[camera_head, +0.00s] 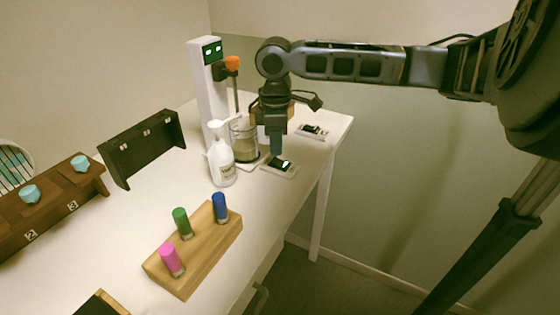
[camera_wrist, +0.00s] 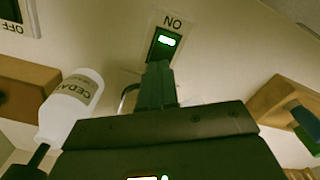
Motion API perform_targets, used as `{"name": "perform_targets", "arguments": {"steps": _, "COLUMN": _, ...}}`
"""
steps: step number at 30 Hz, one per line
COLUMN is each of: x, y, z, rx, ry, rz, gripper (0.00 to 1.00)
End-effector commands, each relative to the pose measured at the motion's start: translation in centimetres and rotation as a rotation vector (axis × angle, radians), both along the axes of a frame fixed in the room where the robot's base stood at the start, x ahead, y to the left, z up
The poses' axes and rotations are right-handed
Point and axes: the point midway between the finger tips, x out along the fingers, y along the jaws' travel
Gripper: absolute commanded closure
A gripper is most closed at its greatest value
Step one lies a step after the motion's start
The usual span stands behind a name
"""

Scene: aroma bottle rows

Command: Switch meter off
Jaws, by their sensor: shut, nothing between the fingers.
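A switch plate with a lit green-white window (camera_head: 280,165) lies flat near the table's right edge. In the wrist view, this switch (camera_wrist: 165,42) shows its label reading ON, upside down. A second, dark switch plate (camera_head: 312,131) lies farther back; in the wrist view its upside-down label reads OFF (camera_wrist: 12,27). My gripper (camera_head: 277,150) is shut and empty, pointing down just above the lit switch. In the wrist view, the gripper's fingertips (camera_wrist: 158,68) appear at the lit switch's lower edge; contact cannot be told. The white column (camera_head: 208,100) has a lit green display.
A white pump bottle (camera_head: 221,165) and a glass beaker (camera_head: 244,145) stand just left of my gripper. A wooden rack (camera_head: 192,262) holds pink, green and blue vials in front. The table's right edge is close.

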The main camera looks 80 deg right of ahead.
Motion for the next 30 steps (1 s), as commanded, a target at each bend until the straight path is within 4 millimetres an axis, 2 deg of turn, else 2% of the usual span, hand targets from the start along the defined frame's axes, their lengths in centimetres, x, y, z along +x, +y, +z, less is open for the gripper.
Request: {"name": "perform_targets", "arguments": {"steps": 30, "x": -0.01, "y": 0.0, "z": -0.64, "rx": 0.0, "ry": 0.0, "rz": 0.0, "gripper": 1.0}}
